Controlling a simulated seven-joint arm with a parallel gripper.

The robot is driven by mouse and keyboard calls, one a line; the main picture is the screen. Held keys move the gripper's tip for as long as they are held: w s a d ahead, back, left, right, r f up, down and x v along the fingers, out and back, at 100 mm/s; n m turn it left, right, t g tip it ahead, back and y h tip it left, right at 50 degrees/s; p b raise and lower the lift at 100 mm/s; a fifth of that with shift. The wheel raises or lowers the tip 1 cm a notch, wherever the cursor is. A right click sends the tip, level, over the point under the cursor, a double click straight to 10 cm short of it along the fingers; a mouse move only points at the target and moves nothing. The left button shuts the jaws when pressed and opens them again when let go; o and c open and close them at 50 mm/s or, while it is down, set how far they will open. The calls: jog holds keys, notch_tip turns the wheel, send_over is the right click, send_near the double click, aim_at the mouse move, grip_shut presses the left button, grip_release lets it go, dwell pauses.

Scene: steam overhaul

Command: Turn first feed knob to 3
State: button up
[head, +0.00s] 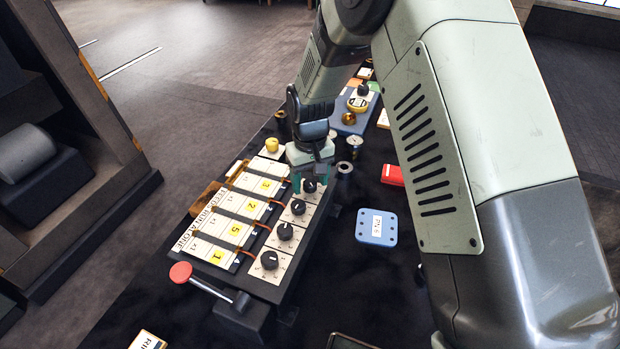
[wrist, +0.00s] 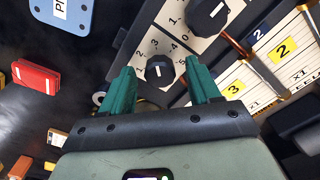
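The panel (head: 255,285) carries a row of black feed knobs with white pointer lines. The farthest knob (head: 309,186), beside the yellow 3 card (head: 265,185), is at my gripper (head: 309,178). In the wrist view this knob (wrist: 159,71) sits between the two green fingertips (wrist: 162,82), with a gap on each side. My gripper is open and holds nothing.
The neighbouring knob (head: 298,207) is close by, also in the wrist view (wrist: 208,16). A red-ended lever (head: 181,272) sticks out at the panel's near end. A blue plate (head: 376,228) and a red block (head: 392,175) lie to the right. A yellow button (head: 272,145) stands behind the panel.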

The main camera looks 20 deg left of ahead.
aim_at(310, 182)
notch_tip(310, 182, up, 11)
dwell(0.7)
jog(key=shift+f, duration=0.1)
